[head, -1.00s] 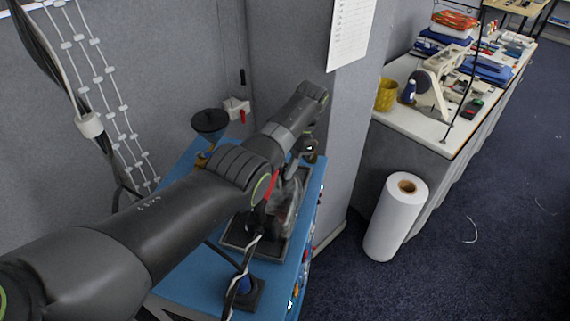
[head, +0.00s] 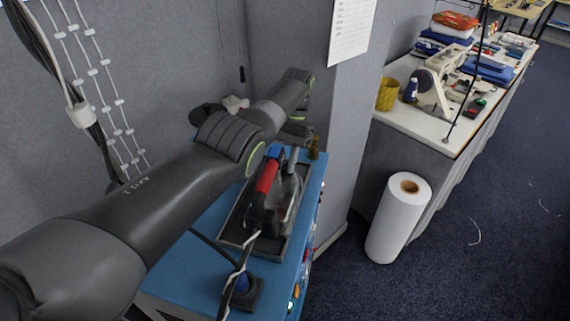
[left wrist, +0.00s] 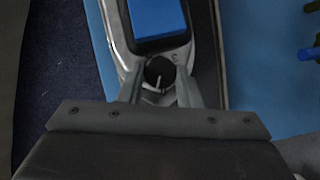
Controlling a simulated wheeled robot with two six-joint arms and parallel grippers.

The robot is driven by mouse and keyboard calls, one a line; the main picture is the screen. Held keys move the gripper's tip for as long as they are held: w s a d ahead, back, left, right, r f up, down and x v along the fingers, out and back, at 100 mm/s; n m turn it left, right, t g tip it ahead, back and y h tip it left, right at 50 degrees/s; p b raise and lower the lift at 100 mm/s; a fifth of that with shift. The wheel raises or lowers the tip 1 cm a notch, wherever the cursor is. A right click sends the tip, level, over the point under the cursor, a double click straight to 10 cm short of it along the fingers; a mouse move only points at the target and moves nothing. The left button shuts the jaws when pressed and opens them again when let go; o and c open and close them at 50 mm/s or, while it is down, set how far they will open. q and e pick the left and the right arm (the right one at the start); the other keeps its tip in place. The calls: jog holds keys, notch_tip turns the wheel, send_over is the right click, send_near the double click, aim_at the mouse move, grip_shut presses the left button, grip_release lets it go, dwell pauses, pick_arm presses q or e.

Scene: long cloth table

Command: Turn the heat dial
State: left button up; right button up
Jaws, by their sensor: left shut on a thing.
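The iron (head: 266,215), with a red part on its handle, rests on a dark tray (head: 233,233) on the blue table. In the left wrist view the iron's pale body (left wrist: 121,40) shows with a blue block (left wrist: 158,18) on top. The heat dial (left wrist: 159,74) is a round black knob with a white pointer line, just below that block. My left gripper (left wrist: 160,82) has a finger on each side of the dial and is shut on it. In the head view I cannot make out the dial. My right gripper is not in view.
Grey partition walls stand behind. A white roll (head: 397,225) stands on the floor at right, beside a long counter (head: 440,130) with sewing things.

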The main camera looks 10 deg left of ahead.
pick_arm(q)
jog(key=n, duration=0.1)
jog(key=n+h, duration=0.1)
jog(key=shift+a+r+n, duration=0.15)
jog(key=shift+a+n, duration=0.05)
jog(key=shift+n, duration=0.1)
jog(key=shift+n+h+p, duration=0.35)
jog(key=shift+n+h, duration=0.15)
jog(key=shift+n, duration=0.7)
jog(key=shift+w, duration=0.1)
jog(key=o, duration=1)
